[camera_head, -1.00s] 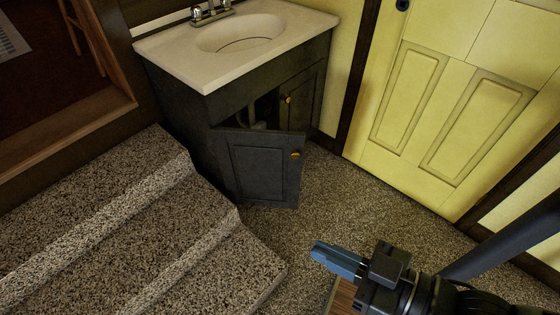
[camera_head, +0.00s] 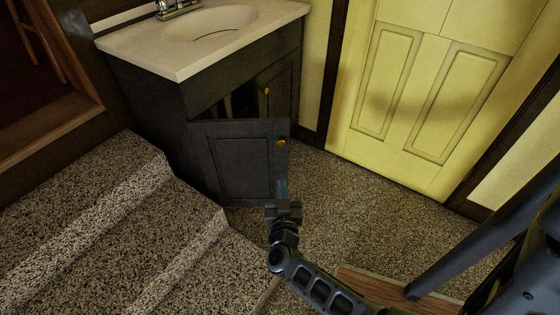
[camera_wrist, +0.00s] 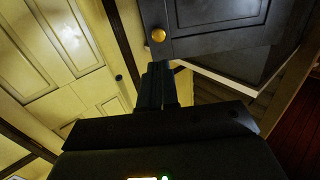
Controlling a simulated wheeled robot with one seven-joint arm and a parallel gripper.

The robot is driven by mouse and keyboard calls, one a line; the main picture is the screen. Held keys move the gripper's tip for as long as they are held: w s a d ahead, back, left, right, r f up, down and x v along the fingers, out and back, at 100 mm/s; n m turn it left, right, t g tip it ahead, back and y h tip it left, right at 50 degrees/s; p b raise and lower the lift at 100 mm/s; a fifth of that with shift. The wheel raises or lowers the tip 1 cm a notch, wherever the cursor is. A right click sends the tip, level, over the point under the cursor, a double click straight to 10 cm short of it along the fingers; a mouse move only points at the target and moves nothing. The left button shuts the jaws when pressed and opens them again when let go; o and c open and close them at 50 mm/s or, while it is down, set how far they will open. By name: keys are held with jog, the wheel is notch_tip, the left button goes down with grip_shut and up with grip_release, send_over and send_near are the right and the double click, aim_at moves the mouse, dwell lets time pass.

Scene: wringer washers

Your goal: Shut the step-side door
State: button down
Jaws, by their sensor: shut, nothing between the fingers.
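The step-side door (camera_head: 240,165) is the dark panelled left door of the vanity cabinet, on the side by the carpeted steps. It stands ajar, swung outward, with a dark gap above it into the cabinet. Its brass knob (camera_head: 281,142) is near its upper free edge. My gripper (camera_head: 282,185) is shut and empty, at the door's lower right edge in the head view. In the wrist view, the fingers (camera_wrist: 157,75) point toward the door (camera_wrist: 215,22), just below its knob (camera_wrist: 158,35) in the picture. I cannot tell whether they touch it.
Carpeted steps (camera_head: 110,230) rise close on the left. The other cabinet door (camera_head: 280,95), with its own knob, looks shut. The white sink top (camera_head: 120,45) overhangs the cabinet. A yellow door (camera_head: 400,110) stands at right. Speckled floor (camera_head: 350,205) between is clear.

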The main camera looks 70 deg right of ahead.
aim_at(280, 146)
jog(key=b+x, duration=0.2)
jog(key=x, duration=1.2)
jog(key=shift+d+b, duration=0.1)
jog(key=shift+b, duration=0.2)
